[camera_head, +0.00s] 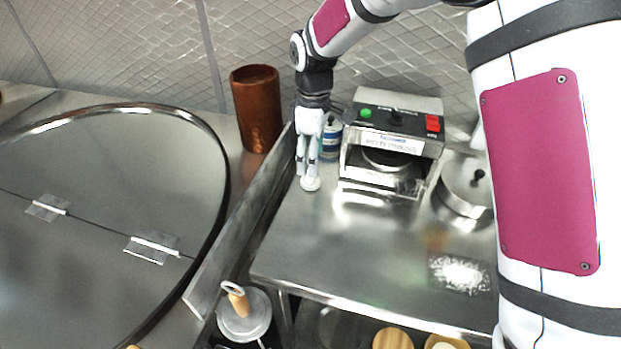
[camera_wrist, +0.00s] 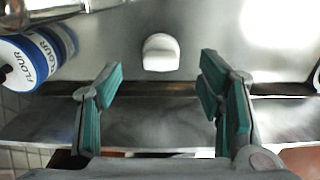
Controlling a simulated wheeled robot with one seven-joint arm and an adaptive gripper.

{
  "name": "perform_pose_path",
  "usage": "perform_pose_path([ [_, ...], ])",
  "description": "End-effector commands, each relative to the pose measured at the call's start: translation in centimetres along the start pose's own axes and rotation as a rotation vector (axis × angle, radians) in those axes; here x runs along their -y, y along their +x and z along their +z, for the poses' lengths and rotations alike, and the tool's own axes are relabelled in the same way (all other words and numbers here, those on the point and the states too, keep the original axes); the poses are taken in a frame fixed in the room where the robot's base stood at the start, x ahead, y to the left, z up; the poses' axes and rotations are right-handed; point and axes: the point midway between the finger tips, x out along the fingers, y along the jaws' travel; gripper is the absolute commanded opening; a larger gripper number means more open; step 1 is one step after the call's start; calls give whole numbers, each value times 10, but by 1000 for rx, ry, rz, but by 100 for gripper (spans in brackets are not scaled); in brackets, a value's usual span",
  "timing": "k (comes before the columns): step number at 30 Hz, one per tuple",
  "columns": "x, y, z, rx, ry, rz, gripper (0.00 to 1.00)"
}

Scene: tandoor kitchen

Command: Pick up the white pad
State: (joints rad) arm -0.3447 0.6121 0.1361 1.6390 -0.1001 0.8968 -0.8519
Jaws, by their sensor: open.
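The white pad (camera_head: 310,184) is a small rounded piece on the steel counter, just below my gripper in the head view. In the wrist view the white pad (camera_wrist: 161,52) lies ahead of the fingertips, roughly centred between them and apart from both. My gripper (camera_head: 307,172) points down at the counter's left side. In the wrist view my gripper (camera_wrist: 163,85) has its two green-padded fingers spread wide with nothing between them. The exact height of the fingertips over the counter is hard to tell.
A roti press (camera_head: 390,148) stands right of my gripper, with a blue-and-white flour tin (camera_head: 331,140) close behind; the tin (camera_wrist: 38,55) shows at left in the wrist view. A brown cylinder (camera_head: 257,110) and upright metal panel (camera_head: 245,220) are left.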

Motion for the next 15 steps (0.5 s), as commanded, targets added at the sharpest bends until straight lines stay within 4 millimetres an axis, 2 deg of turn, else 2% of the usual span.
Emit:
perform_pose_path([
  [5,2,16,-3,2,-2,-3,61],
  [10,2,40,-6,2,0,-3,61],
  [15,1,53,-6,1,0,-1,61],
])
